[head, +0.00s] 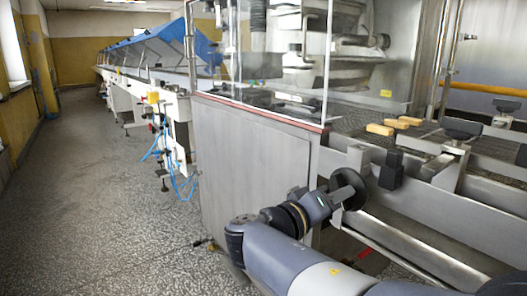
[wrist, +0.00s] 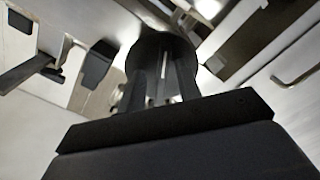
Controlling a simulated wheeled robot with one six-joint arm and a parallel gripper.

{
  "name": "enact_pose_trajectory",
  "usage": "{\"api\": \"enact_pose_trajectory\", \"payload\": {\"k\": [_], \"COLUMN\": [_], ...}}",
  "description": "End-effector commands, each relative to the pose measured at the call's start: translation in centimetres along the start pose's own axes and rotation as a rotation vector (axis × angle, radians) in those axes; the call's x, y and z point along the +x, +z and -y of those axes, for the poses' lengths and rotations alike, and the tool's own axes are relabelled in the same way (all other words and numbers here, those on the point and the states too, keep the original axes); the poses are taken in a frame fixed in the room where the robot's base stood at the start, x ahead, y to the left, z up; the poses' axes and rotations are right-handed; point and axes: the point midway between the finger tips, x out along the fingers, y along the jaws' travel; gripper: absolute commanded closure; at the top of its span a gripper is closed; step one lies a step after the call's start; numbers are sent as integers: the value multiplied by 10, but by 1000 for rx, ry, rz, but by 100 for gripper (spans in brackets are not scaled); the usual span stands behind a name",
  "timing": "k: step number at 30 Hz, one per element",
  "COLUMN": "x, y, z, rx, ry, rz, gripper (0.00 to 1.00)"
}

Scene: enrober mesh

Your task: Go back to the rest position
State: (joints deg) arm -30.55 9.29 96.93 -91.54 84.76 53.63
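My gripper (head: 348,187) is at the end of my arm, beside the front side of the steel machine (head: 255,165), close to its lower rail. In the wrist view my gripper (wrist: 160,78) shows as dark fingers with a bright gap between them. I see nothing held in the gap. The fingertips are hard to make out against the dark shapes behind them.
Tan bars (head: 380,129) lie on the mesh belt (head: 425,143) at right. Black blocks (head: 390,170) and steel rails (head: 440,200) stand close to my gripper. A clear guard (head: 275,55) rises above the machine. The speckled floor (head: 95,190) at left is open.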

Motion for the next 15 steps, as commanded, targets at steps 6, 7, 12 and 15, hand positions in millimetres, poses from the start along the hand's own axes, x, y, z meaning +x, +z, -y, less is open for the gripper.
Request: {"api": "enact_pose_trajectory", "payload": {"k": [6, 7, 12, 15], "x": [0, 0, 0, 0], "y": [-3, -3, -2, -1], "z": [-5, -5, -4, -3], "rx": [-110, -123, -181, -201], "ry": [0, 0, 0, 0], "rz": [0, 0, 0, 1], "gripper": [67, 67, 67, 67]}}
